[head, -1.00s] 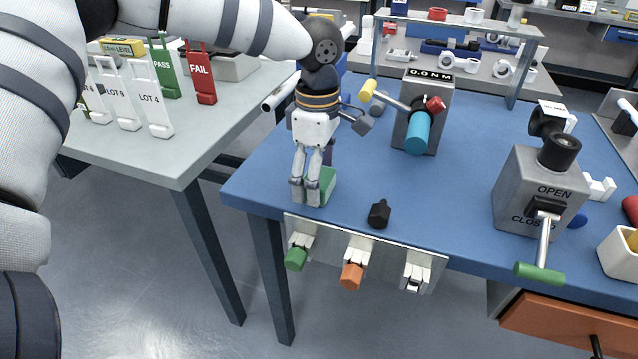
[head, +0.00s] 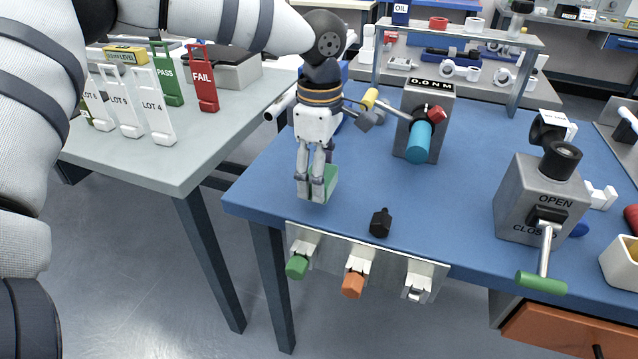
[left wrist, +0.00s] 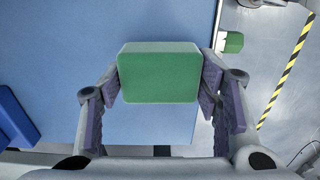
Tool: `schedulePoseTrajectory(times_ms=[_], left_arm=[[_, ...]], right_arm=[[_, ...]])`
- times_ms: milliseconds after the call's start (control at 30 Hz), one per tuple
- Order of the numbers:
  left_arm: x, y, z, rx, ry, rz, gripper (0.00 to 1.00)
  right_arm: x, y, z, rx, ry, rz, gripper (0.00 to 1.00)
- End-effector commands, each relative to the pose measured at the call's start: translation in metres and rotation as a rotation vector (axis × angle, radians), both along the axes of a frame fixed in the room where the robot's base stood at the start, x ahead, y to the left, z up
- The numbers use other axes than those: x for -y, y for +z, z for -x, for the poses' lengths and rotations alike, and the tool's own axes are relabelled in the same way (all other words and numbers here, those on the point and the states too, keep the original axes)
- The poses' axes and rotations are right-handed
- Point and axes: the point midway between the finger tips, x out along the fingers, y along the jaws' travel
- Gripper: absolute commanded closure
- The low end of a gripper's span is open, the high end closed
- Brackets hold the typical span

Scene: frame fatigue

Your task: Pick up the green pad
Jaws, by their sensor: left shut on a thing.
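The green pad (head: 325,182) is a block with a green face and a greyish edge. My left gripper (head: 316,186) is shut on it near the left front corner of the blue table. In the left wrist view the pad (left wrist: 160,75) sits between the two fingers of the left gripper (left wrist: 160,88), touching both sides. In the head view the fingers hide part of the pad, and I cannot tell exactly how far it is above the table. My right gripper is not in view.
A black knob-like piece (head: 380,222) stands to the right on the blue table (head: 270,185). A plate with green and orange knobs (head: 353,285) hangs on the front edge. A torque gauge box (head: 425,105) and an OPEN/CLOSED lever box (head: 543,195) stand further right.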

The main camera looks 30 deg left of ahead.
Motion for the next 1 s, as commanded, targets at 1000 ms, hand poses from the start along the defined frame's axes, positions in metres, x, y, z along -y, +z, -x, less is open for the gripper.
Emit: schedulePoseTrajectory(times_ms=[1000], left_arm=[[0.091,0.103,0.107,0.002,0.000,0.001,0.63]], right_arm=[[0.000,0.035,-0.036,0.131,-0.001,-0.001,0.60]])
